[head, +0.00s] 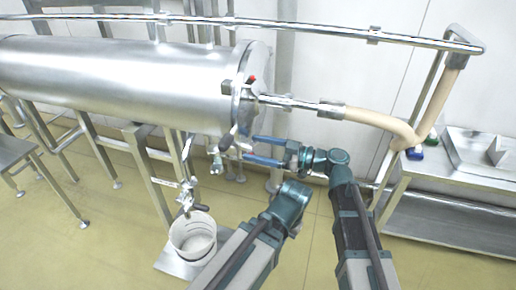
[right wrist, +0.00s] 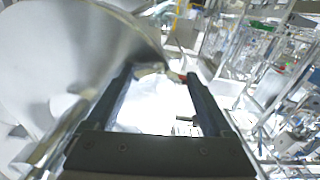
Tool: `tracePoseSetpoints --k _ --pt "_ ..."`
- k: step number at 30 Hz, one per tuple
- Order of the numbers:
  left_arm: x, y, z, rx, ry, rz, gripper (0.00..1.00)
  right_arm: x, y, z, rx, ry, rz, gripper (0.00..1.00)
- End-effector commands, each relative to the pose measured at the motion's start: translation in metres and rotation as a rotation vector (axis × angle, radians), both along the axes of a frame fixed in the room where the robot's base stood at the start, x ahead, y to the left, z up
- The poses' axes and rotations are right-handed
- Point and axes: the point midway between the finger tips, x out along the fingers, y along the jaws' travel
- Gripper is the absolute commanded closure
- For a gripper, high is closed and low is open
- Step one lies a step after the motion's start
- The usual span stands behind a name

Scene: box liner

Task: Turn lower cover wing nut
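The lower cover wing nut (head: 226,142) is a small pale piece at the lower rim of the round end cover (head: 258,75), which closes a large steel cylinder (head: 120,75). My right gripper (head: 246,148) has its two blue fingers spread, with the tips just right of the wing nut. In the right wrist view, my right gripper (right wrist: 160,80) shows two dark fingers apart, with a small greyish piece (right wrist: 150,69) by the left fingertip. I cannot tell whether they touch. My left gripper is not seen.
A steel pipe (head: 300,103) with a beige hose (head: 375,118) leaves the cover above my right gripper. A white bucket (head: 193,240) stands below a valve on the left. A steel bench (head: 450,175) stands at the right.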

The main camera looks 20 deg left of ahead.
Motion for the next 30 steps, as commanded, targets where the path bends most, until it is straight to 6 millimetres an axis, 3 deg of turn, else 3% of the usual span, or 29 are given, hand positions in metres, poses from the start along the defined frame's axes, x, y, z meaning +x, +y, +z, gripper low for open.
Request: tracePoseSetpoints --k 1,10,20,30 --pt "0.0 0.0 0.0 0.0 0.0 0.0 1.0 0.0 -0.0002 0.0 0.0 0.0 0.0 0.25" --pt "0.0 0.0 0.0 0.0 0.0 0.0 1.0 0.0 -0.0003 0.0 0.0 0.0 0.0 0.78" --pt "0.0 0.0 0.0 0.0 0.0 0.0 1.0 0.0003 -0.0004 0.0 0.002 0.063 0.0 0.78" --pt "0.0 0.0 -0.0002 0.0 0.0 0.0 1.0 0.0012 -0.0004 -0.0002 0.011 0.334 0.0 0.78"
